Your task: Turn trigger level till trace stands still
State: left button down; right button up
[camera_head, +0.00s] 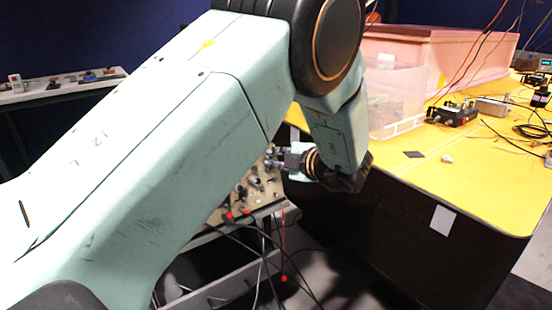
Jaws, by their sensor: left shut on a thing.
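The beige front panel of an instrument (262,193) shows below the middle of the view, with several knobs and red plugs with black leads at its lower edge. My left arm crosses the picture from the left and hides much of the instrument; no screen or trace is visible. My left gripper (273,160) reaches the panel's upper right part from the right, and its fingers are shut on a small knob there. The knob itself is mostly hidden by the fingers, and its label cannot be read. My right gripper is out of view.
A yellow-topped table (480,180) stands close on the right, with a clear plastic bin (395,100), a pink foam box (440,50), a black device (452,113) and loose cables. A grey cart shelf (225,285) lies below the instrument. A white side table (60,90) stands far left.

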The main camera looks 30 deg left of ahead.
pick_arm(q)
jog(key=shift+a+n, duration=0.1)
jog(key=shift+n, duration=0.5)
jog(key=c, duration=1.7)
grip_release()
jog(key=shift+o, duration=0.2)
jog(key=shift+r, duration=0.1)
